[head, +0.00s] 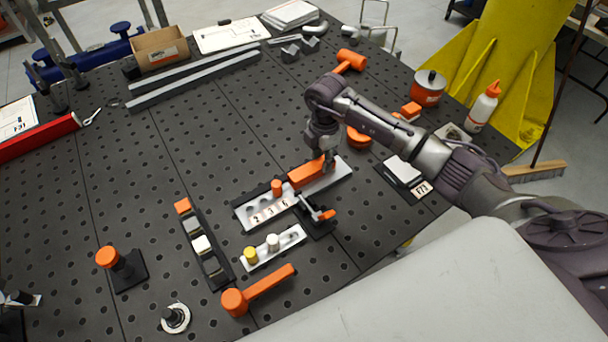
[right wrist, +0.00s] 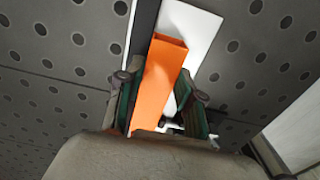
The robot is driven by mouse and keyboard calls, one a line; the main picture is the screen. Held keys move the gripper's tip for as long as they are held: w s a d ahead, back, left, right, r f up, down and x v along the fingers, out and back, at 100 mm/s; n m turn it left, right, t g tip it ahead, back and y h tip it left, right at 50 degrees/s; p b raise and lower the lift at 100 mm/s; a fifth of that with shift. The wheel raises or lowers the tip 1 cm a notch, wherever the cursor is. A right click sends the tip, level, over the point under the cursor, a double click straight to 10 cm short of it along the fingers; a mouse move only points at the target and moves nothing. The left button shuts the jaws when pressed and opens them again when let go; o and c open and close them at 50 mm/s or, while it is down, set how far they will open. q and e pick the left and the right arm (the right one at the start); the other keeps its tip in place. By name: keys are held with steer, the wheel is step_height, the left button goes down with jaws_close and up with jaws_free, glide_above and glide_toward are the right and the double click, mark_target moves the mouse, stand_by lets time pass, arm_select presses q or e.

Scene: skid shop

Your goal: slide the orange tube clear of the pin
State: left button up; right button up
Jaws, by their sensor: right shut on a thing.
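The orange tube (head: 305,174) is a square-section bar lying along a pale numbered plate (head: 250,220), over the plate's far half. My right gripper (head: 328,166) is shut on the tube near its far right end. In the right wrist view the fingers (right wrist: 160,105) stand on both sides of the orange tube (right wrist: 160,75), whose end face points away from the camera. A short orange upright knob (head: 277,187) stands on the plate by the tube's near left end. I cannot make out a pin; any pin inside the tube is hidden. My left gripper is out of view.
A black clamp with an orange handle (head: 325,214) stands close in front of the plate. A pale block with yellow and grey plugs (head: 272,244) and an orange mallet (head: 258,290) lie nearer. An orange round piece (head: 358,137) is behind my arm.

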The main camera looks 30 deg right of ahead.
steer(key=shift+w+d, duration=0.1)
steer(key=shift+d, duration=0.45)
steer(key=o, duration=1.3)
steer(key=shift+r, duration=0.1)
steer(key=shift+r+p, duration=2.7)
steer(key=shift+r, duration=0.8)
steer(key=shift+f, duration=0.1)
